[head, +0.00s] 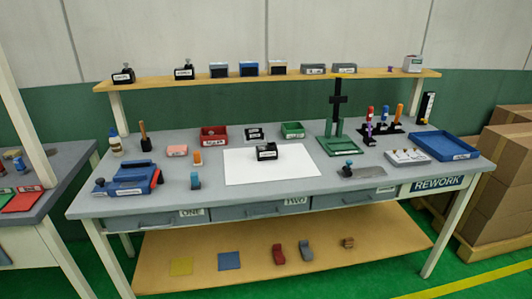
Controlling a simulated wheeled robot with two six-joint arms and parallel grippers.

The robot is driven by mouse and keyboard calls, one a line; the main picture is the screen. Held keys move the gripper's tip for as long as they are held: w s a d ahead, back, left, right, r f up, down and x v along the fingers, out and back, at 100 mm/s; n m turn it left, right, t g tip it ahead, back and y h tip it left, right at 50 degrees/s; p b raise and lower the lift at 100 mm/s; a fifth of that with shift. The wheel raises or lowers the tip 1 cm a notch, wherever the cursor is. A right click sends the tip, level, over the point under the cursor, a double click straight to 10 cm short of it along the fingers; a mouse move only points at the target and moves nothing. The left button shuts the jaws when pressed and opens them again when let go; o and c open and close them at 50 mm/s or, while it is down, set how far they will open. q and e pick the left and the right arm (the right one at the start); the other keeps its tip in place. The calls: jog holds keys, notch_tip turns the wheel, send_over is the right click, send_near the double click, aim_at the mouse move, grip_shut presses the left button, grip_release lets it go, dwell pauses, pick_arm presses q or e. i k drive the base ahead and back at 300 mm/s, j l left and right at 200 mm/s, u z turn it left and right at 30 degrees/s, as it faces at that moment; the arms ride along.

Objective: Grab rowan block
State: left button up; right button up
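Several dark blocks with white labels and knobs on top are in the head view, and the lettering is too small to read, so I cannot tell which is the rowan block. One labelled black block (266,152) sits on the white sheet in the middle of the bench. A flatter black labelled item (254,134) lies behind the sheet. Two similar black blocks stand on the upper shelf, one at the far left (123,76) and another to its right (184,73). Neither of my grippers is in view.
The grey bench (340,205) carries a red bin (213,135), a green bin (292,130), a blue tray (445,146), a green-based press (338,145) and upright coloured tools. The white sheet (240,168) is mostly clear. Cardboard boxes (505,160) stand at the right.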

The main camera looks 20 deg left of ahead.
aim_at(268, 152)
jog(key=i+j+u, duration=0.3)
jog(key=j, duration=0.25)
jog(key=i+j+u, duration=0.35)
jog(key=i+j, duration=0.15)
jog(key=i, duration=0.05)
